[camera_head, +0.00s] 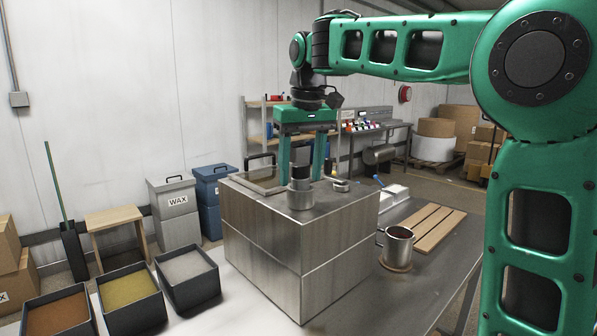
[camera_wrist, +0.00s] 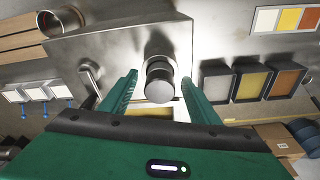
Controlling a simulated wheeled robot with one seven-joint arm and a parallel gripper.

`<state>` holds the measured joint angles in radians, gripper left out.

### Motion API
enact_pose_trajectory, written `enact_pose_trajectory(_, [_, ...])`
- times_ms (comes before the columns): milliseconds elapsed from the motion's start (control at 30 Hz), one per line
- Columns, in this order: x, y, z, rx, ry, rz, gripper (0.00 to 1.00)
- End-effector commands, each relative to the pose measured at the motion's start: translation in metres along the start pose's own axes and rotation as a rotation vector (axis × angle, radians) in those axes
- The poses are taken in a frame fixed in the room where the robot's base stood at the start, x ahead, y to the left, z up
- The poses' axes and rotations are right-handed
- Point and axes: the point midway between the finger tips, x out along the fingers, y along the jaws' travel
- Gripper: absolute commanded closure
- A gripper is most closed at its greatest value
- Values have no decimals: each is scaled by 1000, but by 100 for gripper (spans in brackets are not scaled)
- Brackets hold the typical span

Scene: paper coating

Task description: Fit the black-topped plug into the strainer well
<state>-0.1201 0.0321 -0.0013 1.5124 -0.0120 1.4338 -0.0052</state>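The black-topped plug (camera_head: 301,173) stands upright at the front of the steel block's top, with a bare metal cylinder below its black part. In the wrist view, the plug (camera_wrist: 160,83) is seen from above, between my fingers. My gripper (camera_head: 302,168) points down with its fingers apart; clear gaps show on both sides of the plug in the wrist view (camera_wrist: 158,82).
The steel block (camera_head: 265,232) has a framed opening (camera_head: 262,180) on top and a small metal fitting (camera_head: 340,184) to the right. A steel pot (camera_head: 398,246) and wooden slats (camera_head: 432,228) are at right. Three powder bins (camera_head: 132,297) stand at left.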

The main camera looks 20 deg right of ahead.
Motion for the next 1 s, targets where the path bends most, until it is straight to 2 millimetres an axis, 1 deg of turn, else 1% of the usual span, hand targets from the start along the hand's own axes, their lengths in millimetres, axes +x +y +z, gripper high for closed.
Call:
enact_pose_trajectory(267, [0,0,0,0,0,0,45])
enact_pose_trajectory(367, [-6,0,0,1,1,0,45])
enact_pose_trajectory(467, [-18,0,-1,1,2,0,45])
enact_pose_trajectory(800, [-80,0,-2,0,2,1,45])
enact_pose_trajectory(900, [-93,0,-2,0,2,0,45])
enact_pose_trajectory(1000, [-101,0,-2,0,0,0,45])
